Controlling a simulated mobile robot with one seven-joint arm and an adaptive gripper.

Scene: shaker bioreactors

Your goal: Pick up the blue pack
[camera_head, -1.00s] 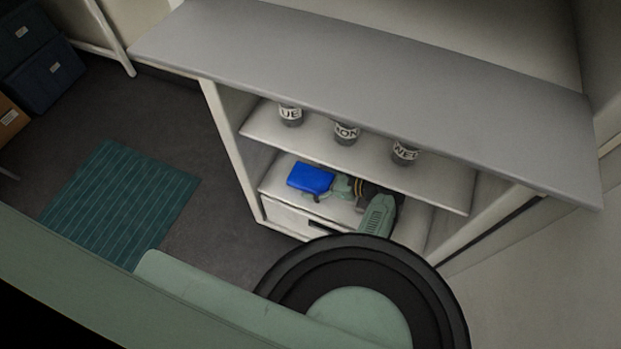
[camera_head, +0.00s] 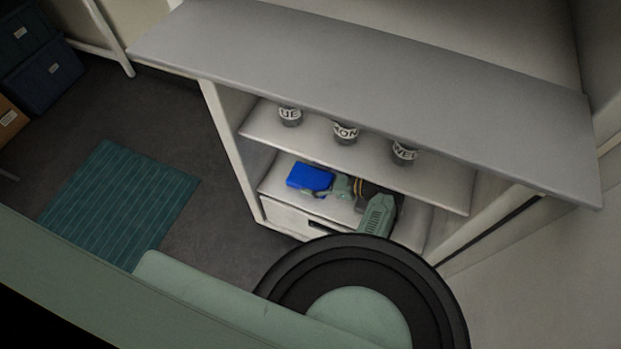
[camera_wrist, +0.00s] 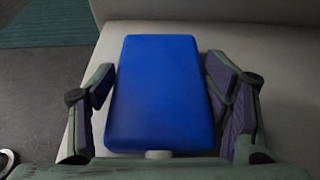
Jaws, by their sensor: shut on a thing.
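The blue pack (camera_head: 310,178) is on the lower shelf of the open cabinet, at its left part. In the wrist view the blue pack (camera_wrist: 160,92) fills the middle, a flat rounded block lying between my two fingers. My gripper (camera_head: 328,187) reaches into the lower shelf space from the right. In the wrist view my gripper (camera_wrist: 165,105) has one finger on each side of the pack and is shut on it. The pack's underside is hidden, so I cannot tell whether it touches the shelf.
The upper shelf (camera_head: 440,187) holds several dark labelled jars (camera_head: 345,132) above my arm. The grey cabinet top (camera_head: 360,75) overhangs both shelves. A drawer (camera_head: 290,218) is below the lower shelf. A teal striped mat (camera_head: 120,205) lies on the floor at left.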

